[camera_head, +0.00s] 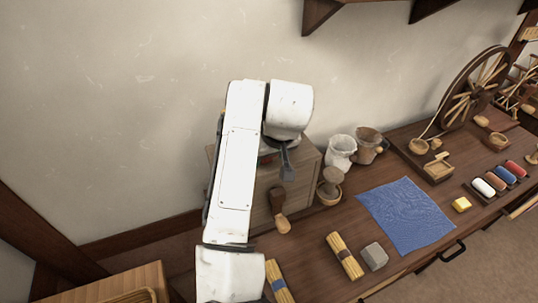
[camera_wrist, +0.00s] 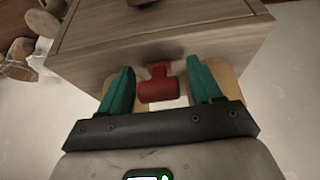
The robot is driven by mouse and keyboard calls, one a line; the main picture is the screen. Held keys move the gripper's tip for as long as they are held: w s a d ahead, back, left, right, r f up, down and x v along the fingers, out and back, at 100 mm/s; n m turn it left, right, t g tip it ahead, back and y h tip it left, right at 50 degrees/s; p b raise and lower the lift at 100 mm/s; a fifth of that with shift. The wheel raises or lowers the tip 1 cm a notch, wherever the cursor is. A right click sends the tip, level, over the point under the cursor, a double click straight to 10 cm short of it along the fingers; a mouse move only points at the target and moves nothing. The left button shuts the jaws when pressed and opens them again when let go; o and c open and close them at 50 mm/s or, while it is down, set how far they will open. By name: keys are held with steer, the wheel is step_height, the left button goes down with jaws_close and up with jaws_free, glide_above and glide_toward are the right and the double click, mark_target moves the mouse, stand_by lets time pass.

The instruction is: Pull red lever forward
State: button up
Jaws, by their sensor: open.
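In the wrist view, a red lever (camera_wrist: 158,86) with a short crosswise head sticks out from the face of a wooden box (camera_wrist: 100,50). My gripper (camera_wrist: 159,68) is open, with one teal finger on each side of the lever. Gaps show between the lever and both fingers. In the head view, my white arm covers much of the wooden box (camera_head: 302,172), and the lever cannot be clearly made out there.
A wooden-handled tool (camera_head: 281,212) is at the box's front. A spinning wheel (camera_head: 472,90) stands at the right. The wall is close behind.

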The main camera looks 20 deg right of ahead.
steer(key=v, duration=1)
steer(key=shift+s+r, duration=0.2)
steer(key=shift+r, duration=0.05)
steer(key=s+d+f+h, duration=0.3)
steer(key=s+d+f, duration=0.7)
steer(key=d+f, duration=0.4)
steer(key=s+a+f+g+y, duration=0.1)
steer(key=s+a+f, duration=0.2)
steer(key=s+f, duration=0.5)
steer(key=s+a+f+g+y, duration=0.1)
steer(key=s+a+f+g, duration=0.1)
steer(key=s+f, duration=0.6)
steer(key=s+a, duration=0.1)
steer(key=s, duration=0.5)
steer(key=shift+s+g+y, duration=0.3)
steer(key=shift+s+y, duration=0.05)
steer(key=shift+y, duration=0.05)
